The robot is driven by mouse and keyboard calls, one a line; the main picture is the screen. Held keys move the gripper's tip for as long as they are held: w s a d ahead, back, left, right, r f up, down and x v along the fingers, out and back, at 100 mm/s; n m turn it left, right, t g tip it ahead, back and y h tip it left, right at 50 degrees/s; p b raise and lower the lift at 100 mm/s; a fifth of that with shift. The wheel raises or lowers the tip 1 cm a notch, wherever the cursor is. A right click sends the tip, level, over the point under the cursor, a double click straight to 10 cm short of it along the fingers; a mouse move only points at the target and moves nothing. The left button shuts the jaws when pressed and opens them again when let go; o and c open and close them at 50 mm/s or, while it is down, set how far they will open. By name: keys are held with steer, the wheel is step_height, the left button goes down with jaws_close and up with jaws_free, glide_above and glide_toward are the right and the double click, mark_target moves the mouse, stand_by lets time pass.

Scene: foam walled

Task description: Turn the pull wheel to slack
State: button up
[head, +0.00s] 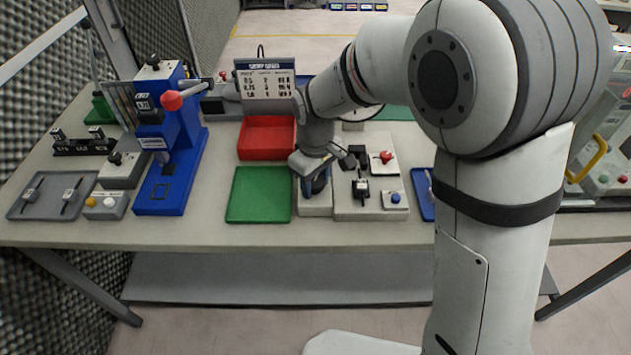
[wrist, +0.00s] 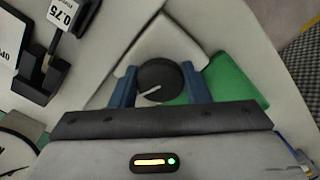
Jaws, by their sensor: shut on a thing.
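The pull wheel (wrist: 158,92), a round black knob with a white pointer line, shows in the wrist view between my two blue fingers. My gripper (wrist: 160,80) is shut on it, one finger on each side. The pointer slants from lower left to upper right in that view. I see no readable slack mark around the wheel. In the head view my gripper (head: 316,183) points down at the pale box (head: 315,209) just right of the green tray, and its fingers mostly hide the wheel.
The green tray (head: 258,195) lies left of my gripper, with a red bin (head: 266,138) behind it. A pale panel (head: 372,211) with a red knob and a blue button stands close on the right. A blue press (head: 172,160) with a red-knobbed lever stands further left.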

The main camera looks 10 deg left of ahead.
mark_target(316, 181)
steer(key=shift+n, duration=1.7)
steer(key=shift+w, duration=0.1)
steer(key=o, duration=1)
steer(key=shift+c, duration=0.2)
step_height(316, 181, up, 8)
steer(key=shift+f, duration=0.1)
steer(key=shift+d, duration=0.1)
